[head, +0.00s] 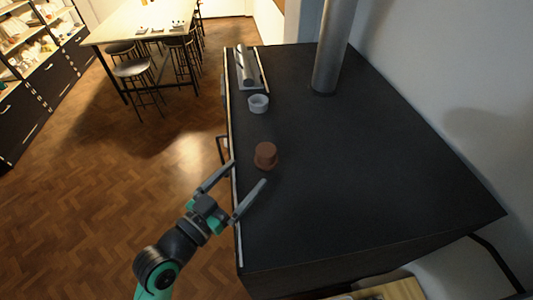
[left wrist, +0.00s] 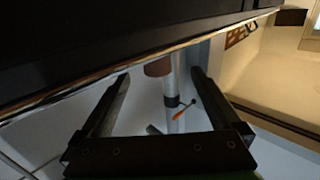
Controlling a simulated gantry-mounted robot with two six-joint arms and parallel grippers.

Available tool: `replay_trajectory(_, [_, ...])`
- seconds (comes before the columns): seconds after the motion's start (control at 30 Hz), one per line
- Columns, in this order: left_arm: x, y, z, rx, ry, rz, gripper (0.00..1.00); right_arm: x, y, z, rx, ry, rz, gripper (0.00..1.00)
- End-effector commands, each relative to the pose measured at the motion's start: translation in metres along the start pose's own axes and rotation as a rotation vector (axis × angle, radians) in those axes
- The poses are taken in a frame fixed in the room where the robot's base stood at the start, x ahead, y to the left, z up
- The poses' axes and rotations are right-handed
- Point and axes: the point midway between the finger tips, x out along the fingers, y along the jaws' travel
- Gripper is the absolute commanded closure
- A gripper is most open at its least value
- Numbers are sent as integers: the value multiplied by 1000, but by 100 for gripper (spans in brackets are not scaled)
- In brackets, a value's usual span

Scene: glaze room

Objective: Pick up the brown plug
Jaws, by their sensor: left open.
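The brown plug (head: 266,155) stands on the black top (head: 340,170) near its left edge in the head view. It is a short, stepped, reddish-brown piece. My left gripper (head: 248,173) is open and empty, its fingers pointing toward the plug from the lower left, a little short of it. In the left wrist view a brown piece, likely the plug (left wrist: 158,67), shows between the two open fingers, partly cut off by the dark edge above it. My right gripper is in neither view.
Farther back a tray (head: 262,86) holds a grey cylinder (head: 246,66). A metal pipe (head: 331,50) rises at the back. The right side of the black top is clear.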

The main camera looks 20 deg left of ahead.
Motion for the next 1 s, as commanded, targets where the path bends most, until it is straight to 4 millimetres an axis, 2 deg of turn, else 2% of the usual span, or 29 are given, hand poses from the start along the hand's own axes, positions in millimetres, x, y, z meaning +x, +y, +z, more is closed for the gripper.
replay_trajectory(0.07, [8,1,-1,0,0,2,2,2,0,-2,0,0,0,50])
replay_trajectory(0.27, [15,1,0,0,0,1,2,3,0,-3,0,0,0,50])
replay_trajectory(0.57, [60,6,5,1,-1,1,2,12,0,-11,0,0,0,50])
replay_trajectory(0.8, [63,5,6,1,1,0,2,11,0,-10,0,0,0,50])
replay_trajectory(0.87, [63,5,6,1,1,0,11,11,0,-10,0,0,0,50])
replay_trajectory(1.0, [62,5,6,1,0,0,36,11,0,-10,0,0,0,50])
